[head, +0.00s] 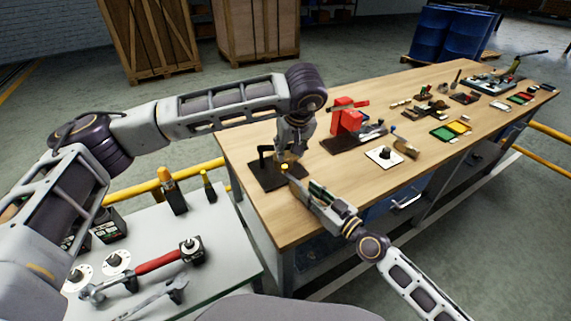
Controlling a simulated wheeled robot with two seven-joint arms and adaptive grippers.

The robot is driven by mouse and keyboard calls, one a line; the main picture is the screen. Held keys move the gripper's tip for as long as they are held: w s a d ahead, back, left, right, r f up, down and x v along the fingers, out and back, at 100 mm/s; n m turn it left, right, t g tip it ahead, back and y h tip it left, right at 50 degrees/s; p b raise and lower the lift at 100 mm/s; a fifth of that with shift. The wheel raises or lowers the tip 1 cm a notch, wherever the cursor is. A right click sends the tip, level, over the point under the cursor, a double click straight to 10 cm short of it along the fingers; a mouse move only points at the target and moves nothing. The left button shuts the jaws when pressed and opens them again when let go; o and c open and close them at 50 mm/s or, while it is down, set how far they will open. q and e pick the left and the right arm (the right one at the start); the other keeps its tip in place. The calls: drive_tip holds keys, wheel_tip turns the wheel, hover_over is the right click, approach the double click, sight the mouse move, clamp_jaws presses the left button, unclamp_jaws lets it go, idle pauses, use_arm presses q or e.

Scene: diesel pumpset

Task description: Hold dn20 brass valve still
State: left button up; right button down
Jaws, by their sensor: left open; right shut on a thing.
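The dn20 brass valve (285,167) shows only as a small yellow-brass patch above a dark base plate (268,182) at the near left of the workbench. Both grippers hide most of it. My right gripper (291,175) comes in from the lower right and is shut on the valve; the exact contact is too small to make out. My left gripper (292,152) points down just above and behind the valve and is open. I cannot tell whether its fingers touch the valve.
A black upright post (263,158) stands on the plate beside the grippers. A red vise-like block (347,118) stands to the right on the wooden bench (345,185). A grey side table (222,262) holds a red-handled tool (157,263) and wrenches.

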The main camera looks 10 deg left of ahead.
sight(285, 166)
use_arm(q)
drive_tip(key=x, duration=1)
drive_tip(key=shift+r, duration=0.1)
clamp_jaws()
